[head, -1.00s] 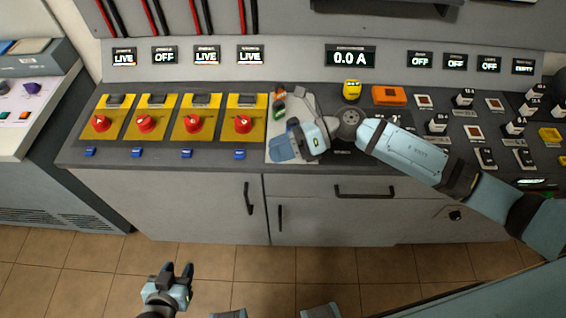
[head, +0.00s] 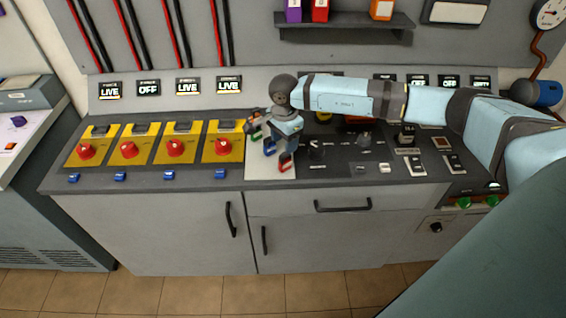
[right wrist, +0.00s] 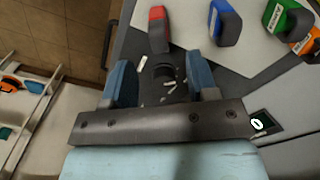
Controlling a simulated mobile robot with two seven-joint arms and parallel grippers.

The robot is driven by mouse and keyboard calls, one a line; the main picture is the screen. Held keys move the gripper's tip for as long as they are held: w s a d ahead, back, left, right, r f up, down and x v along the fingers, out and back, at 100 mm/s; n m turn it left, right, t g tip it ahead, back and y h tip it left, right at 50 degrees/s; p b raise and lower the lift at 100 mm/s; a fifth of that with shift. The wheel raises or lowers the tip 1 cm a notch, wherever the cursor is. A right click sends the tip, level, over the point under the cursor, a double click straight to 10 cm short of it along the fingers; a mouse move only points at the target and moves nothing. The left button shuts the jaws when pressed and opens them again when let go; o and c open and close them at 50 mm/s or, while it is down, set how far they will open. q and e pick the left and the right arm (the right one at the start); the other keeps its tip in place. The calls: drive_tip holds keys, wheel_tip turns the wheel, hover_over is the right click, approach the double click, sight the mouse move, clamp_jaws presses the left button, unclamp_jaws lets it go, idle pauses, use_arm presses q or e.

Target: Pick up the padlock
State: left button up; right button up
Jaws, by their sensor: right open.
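Several small coloured padlock-like pieces lie on a pale sheet (head: 262,173) on the bench. A red one (head: 286,162) is nearest the front edge and also shows in the right wrist view (right wrist: 158,30). A blue one (head: 269,148), a green one (head: 256,133) and an orange one (right wrist: 304,43) lie farther back. My right gripper (head: 286,143) is low over the sheet's right side, partly covering it. In the right wrist view its fingers (right wrist: 162,82) are apart, with nothing held between them; the red piece lies just beyond them. My left gripper is out of view.
Yellow plates with red rotary switches (head: 176,148) stand left of the sheet. A dark panel with knobs and switches (head: 365,139) lies to the right. A shelf (head: 345,22) juts from the wall above. Cabinet doors (head: 170,235) are below the bench edge.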

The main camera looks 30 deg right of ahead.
sight(285, 160)
drive_tip(key=shift+s+f+p, duration=0.1)
drive_tip(key=shift+f+p, duration=0.7)
drive_tip(key=shift+f, duration=3.2)
drive_tip(key=shift+d, duration=0.1)
clamp_jaws()
